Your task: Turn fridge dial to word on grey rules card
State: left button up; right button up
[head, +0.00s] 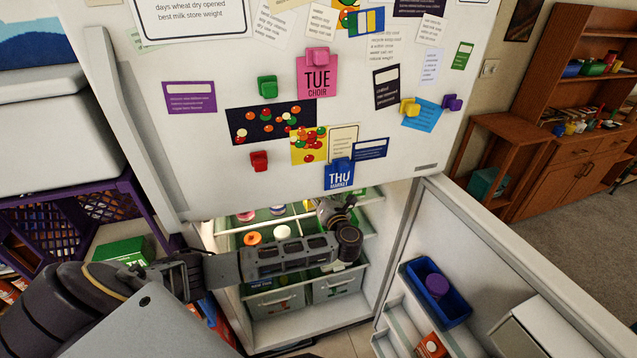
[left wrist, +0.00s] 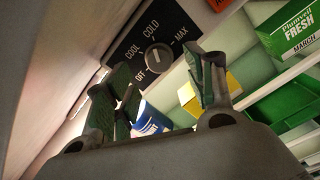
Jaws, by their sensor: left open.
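The fridge dial (left wrist: 158,57) is a round grey knob on a black panel in the left wrist view. OFF, COOL, COLD and MAX are printed around it. Its mark seems to point up towards COLD, but it is too small to be sure. My left gripper (left wrist: 168,82) is open, its fingers either side of the view below the dial, apart from it. In the head view my left gripper (head: 337,212) reaches into the fridge under the upper door. A large bordered card (head: 195,16) shows only its lowest text lines; I cannot tell which card is the grey one. My right gripper is out of view.
The open fridge door (head: 520,265) stands at the right, with a blue bin (head: 455,308) on its shelf. Jars, drawers (head: 275,302) and cartons (left wrist: 288,38) fill the fridge interior. The upper door (head: 230,190) carries several magnets and cards. A wooden cabinet (head: 545,165) stands at the right.

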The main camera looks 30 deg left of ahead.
pick_arm(q)
jog(key=shift+p+x, duration=0.35)
jog(key=shift+x, duration=1.55)
jog(key=c, duration=1.1)
